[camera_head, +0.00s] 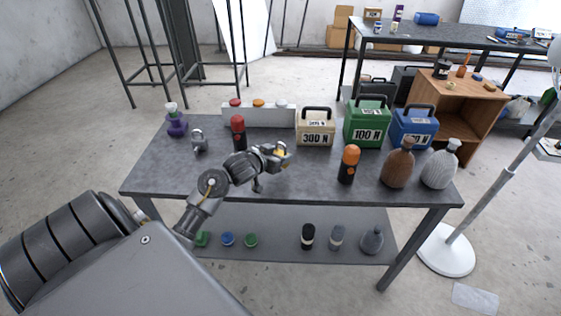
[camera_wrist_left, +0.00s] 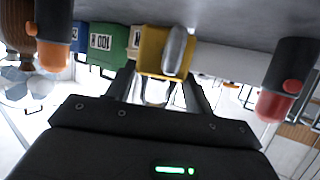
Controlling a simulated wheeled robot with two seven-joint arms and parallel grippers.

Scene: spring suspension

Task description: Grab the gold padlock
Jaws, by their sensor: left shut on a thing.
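The gold padlock (camera_head: 280,151) is at the tip of my left gripper (camera_head: 274,156), above the middle of the grey table, in front of the 300 N box. In the left wrist view, its gold body (camera_wrist_left: 152,47) is at the ends of the two fingers of my left gripper (camera_wrist_left: 158,86), which are shut on it. A grey rounded part shows against the gold body there. The gripper hides part of the padlock in the head view. A silver padlock (camera_head: 199,142) stands at the table's left. My right gripper is in neither view.
On the table (camera_head: 300,184) stand a red-capped bottle (camera_head: 239,133), an orange-capped bottle (camera_head: 348,165), a green 100 N box (camera_head: 367,122), a blue box (camera_head: 413,127), a brown jug (camera_head: 397,166) and a grey jug (camera_head: 439,165). The front middle is clear.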

